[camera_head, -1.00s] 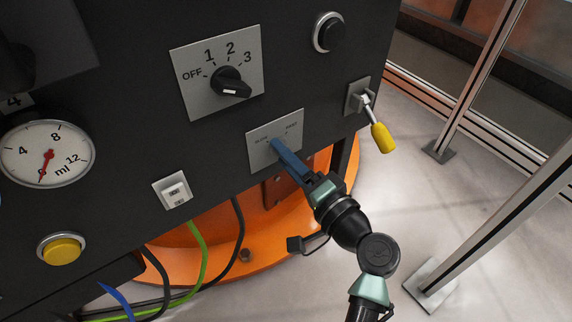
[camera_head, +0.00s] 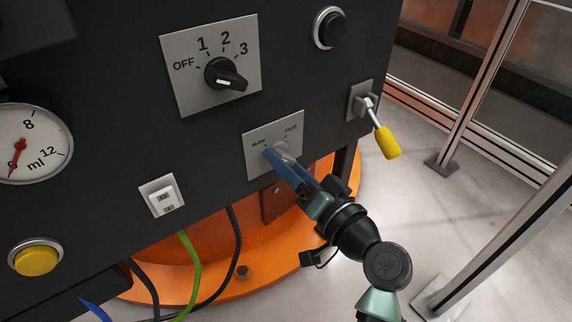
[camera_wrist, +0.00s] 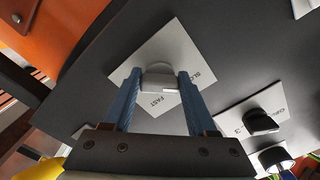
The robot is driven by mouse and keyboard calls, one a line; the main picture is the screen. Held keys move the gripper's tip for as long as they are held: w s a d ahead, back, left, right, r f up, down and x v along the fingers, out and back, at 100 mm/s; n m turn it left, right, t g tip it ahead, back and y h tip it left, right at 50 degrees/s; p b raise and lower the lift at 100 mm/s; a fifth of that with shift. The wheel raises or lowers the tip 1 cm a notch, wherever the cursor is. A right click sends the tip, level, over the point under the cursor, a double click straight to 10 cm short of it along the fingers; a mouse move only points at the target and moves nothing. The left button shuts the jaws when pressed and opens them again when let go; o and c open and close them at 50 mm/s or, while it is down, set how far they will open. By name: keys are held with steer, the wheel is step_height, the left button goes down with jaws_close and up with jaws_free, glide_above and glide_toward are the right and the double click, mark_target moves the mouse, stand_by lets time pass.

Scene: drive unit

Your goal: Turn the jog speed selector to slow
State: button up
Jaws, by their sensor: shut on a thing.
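The jog speed selector is a light grey knob (camera_head: 285,150) on a pale square plate (camera_head: 254,141). The plate reads SLOW at left and FAST at right in the head view. In the wrist view the knob (camera_wrist: 158,73) sits between my two blue fingers, on the plate (camera_wrist: 176,40) with both words partly visible. My gripper (camera_head: 272,156) is shut on the knob; its fingers also show in the wrist view (camera_wrist: 157,82). The fingers cover part of the knob in the head view. I cannot tell exactly which word the knob points at.
A black rotary switch (camera_head: 226,75) marked OFF, 1, 2, 3 is above. A black button (camera_head: 329,28) and a yellow-handled lever (camera_head: 385,140) are to the right. A white socket (camera_head: 162,198), yellow button (camera_head: 37,259) and gauge (camera_head: 34,142) are left. Cables hang below.

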steer(key=o, duration=1.4)
steer(key=shift+c, duration=0.2)
steer(key=p+v, duration=0.5)
steer(key=v, duration=0.8)
steer(key=shift+p, duration=0.35)
